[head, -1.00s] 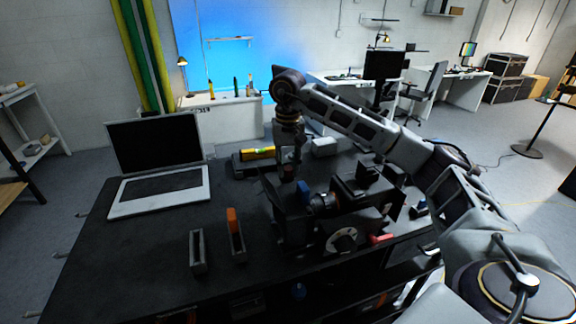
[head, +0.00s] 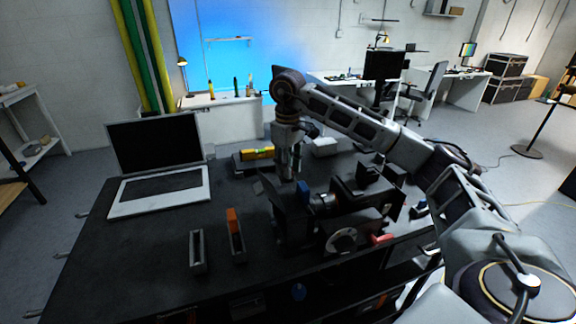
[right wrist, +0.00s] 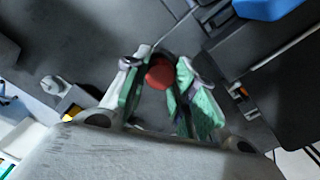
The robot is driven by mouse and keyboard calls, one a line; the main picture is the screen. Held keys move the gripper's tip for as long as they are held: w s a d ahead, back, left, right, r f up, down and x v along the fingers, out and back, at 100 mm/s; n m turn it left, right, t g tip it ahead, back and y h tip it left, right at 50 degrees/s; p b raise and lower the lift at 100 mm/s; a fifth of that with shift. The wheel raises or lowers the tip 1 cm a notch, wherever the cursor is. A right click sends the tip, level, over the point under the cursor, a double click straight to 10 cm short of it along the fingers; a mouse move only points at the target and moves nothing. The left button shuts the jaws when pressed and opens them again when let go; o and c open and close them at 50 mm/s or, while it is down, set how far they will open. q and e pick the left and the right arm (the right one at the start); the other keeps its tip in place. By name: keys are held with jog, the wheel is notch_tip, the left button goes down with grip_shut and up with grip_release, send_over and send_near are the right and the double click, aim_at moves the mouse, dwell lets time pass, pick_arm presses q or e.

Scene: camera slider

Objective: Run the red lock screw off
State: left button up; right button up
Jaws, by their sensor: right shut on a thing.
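My right gripper (head: 291,165) points down over the left end of the dark camera slider rig (head: 345,205) on the black table. In the right wrist view its green-padded fingers (right wrist: 158,92) are closed around the round red lock screw (right wrist: 158,76). The screw's head shows between the fingertips; its lower part is hidden, so I cannot tell whether it still sits in the rig. In the head view the screw is hidden by the gripper. My left gripper is not in view.
A blue knob (head: 302,193) is close beside the gripper. Another red part (head: 381,239) sits at the rig's front right. An open laptop (head: 160,165) stands at the left. The table's front left is clear.

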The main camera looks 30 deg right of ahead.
jog(key=shift+n, duration=0.6)
jog(key=o, duration=1.1)
jog(key=shift+c, duration=1)
